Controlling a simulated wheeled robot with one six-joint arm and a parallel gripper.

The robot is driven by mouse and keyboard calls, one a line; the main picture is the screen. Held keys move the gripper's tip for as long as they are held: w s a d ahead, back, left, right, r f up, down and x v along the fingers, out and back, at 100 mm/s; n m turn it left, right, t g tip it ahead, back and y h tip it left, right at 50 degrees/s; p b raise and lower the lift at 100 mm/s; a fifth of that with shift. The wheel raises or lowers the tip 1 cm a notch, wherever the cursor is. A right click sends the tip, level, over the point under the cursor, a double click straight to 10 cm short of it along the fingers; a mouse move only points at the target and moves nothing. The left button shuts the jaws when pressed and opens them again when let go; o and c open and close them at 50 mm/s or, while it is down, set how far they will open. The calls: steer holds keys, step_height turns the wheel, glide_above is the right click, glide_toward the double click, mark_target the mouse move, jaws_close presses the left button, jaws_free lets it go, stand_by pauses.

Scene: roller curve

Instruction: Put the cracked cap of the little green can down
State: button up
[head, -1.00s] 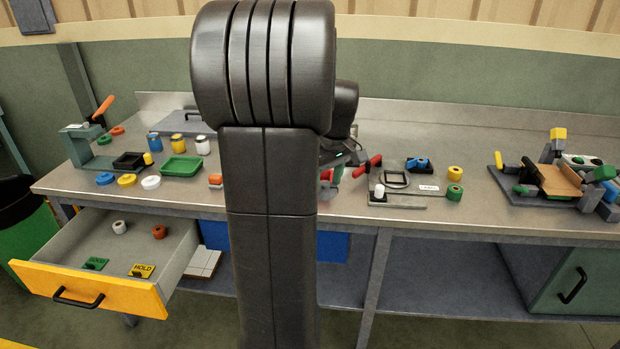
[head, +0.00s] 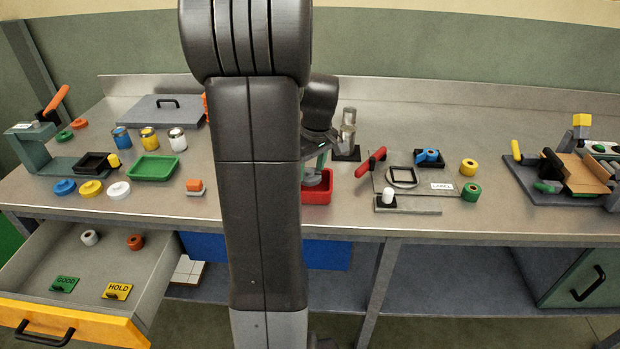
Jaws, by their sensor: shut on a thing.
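My gripper (head: 318,168) is at the middle of the bench, just right of my arm column, partly hidden by my own arm. It points down over a small red tray (head: 321,197). It is shut on a small greyish piece, taken to be the cracked cap (head: 313,180), low at the tray. The crack is too small to make out. I cannot tell whether the piece touches the tray floor.
Blue, yellow and white cans (head: 149,139) and a green tray (head: 153,168) stand left. An open drawer (head: 75,327) juts out at front left.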

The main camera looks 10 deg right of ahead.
mark_target(311, 171)
steer(key=shift+f, duration=1.8)
steer(key=shift+f, duration=0.1)
steer(key=shift+f, duration=0.3)
steer(key=o, duration=0.7)
steer(key=shift+r, duration=0.1)
steer(key=shift+o, duration=0.2)
steer(key=shift+r, duration=0.5)
step_height(311, 171, up, 12)
steer(key=s, duration=0.1)
steer(key=shift+s+d+f, duration=0.25)
steer(key=shift+s+d, duration=0.1)
steer(key=shift+d, duration=0.1)
